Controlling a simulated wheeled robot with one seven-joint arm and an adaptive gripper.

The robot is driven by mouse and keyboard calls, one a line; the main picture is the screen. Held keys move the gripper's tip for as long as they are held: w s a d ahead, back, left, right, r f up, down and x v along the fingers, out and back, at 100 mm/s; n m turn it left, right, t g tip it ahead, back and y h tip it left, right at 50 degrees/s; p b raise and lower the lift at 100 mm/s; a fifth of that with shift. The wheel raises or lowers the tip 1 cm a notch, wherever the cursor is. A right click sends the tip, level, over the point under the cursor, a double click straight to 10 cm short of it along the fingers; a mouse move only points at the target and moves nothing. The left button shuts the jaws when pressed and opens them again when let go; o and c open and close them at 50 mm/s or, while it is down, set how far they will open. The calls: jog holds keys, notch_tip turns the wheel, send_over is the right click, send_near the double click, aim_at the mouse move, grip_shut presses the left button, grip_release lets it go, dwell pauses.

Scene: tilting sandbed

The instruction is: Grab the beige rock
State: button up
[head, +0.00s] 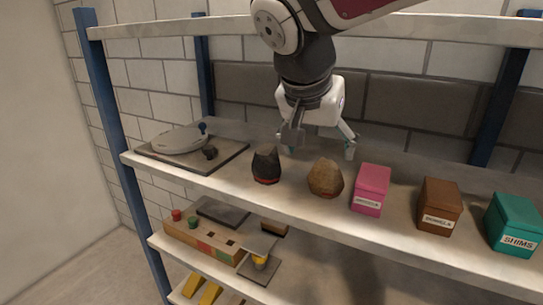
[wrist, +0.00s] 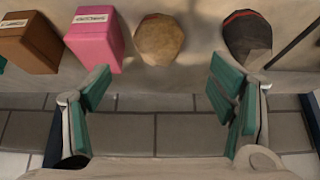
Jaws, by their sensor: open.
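The beige rock (head: 326,178) sits on the upper shelf between a dark rock and a pink box, with a reddish mark low on its front. It also shows at the top middle of the wrist view (wrist: 159,40). My gripper (head: 320,146) is above and behind the beige rock in the head view, fingers spread and pointing down. In the wrist view my gripper (wrist: 161,93) has wide-apart teal finger pads with nothing between them. The beige rock lies beyond the fingertips, apart from them.
The dark rock (head: 266,165) with a red band stands left of the beige rock. To the right are a pink box (head: 371,188), a brown box (head: 439,205) and a teal box (head: 514,222). A flat grey device (head: 181,140) lies at the left. A shelf board (head: 420,32) runs overhead.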

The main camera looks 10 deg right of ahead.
aim_at(326, 180)
jog(key=x, duration=0.7)
jog(key=shift+d+f, duration=0.1)
jog(key=shift+d, duration=0.15)
jog(key=shift+p+x, duration=0.65)
jog(key=shift+x, duration=2.35)
jog(key=shift+s+a+f, duration=0.1)
jog(key=c, duration=1.3)
